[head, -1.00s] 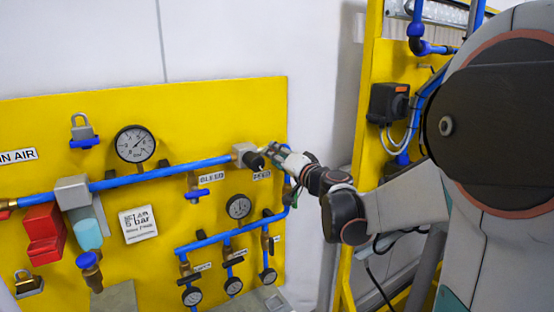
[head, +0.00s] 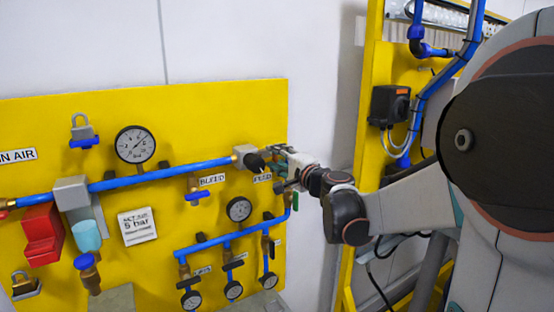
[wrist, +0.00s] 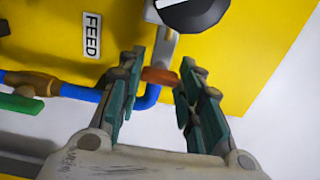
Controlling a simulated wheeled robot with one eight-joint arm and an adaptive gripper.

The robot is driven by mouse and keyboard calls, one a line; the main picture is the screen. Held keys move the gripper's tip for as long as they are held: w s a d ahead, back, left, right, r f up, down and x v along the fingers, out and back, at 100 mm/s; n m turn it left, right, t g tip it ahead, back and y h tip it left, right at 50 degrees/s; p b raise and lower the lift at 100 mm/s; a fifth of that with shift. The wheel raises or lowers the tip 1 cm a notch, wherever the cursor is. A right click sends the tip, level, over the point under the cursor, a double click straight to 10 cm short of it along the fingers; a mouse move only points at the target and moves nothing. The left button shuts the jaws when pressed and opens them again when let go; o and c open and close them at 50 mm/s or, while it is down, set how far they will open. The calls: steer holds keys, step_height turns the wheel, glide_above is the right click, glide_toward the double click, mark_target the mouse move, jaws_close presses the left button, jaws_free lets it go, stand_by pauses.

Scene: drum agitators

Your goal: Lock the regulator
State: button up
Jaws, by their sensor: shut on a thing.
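The regulator is a grey block with a black knob (head: 254,160) at the right end of the upper blue pipe in the head view. Its black knob (wrist: 190,8) also shows at the top of the wrist view. My gripper (head: 277,164) is at the panel's right edge, just right of the knob. In the wrist view my gripper (wrist: 162,70) is shut on a small orange-red part (wrist: 160,76) below the knob. A grey padlock (head: 82,131) hangs on a blue holder at the upper left. A brass padlock (head: 25,286) is at the lower left.
A FEED label (wrist: 92,34) and blue pipe (wrist: 80,92) lie close to my fingers. A pressure gauge (head: 135,144), a BLEED valve (head: 197,192) and several small gauges fill the yellow panel (head: 220,105). A yellow frame (head: 362,150) stands right.

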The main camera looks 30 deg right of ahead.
stand_by(0.5)
steer(key=o, duration=1.1)
steer(key=shift+d, duration=0.1)
steer(key=shift+c, duration=0.2)
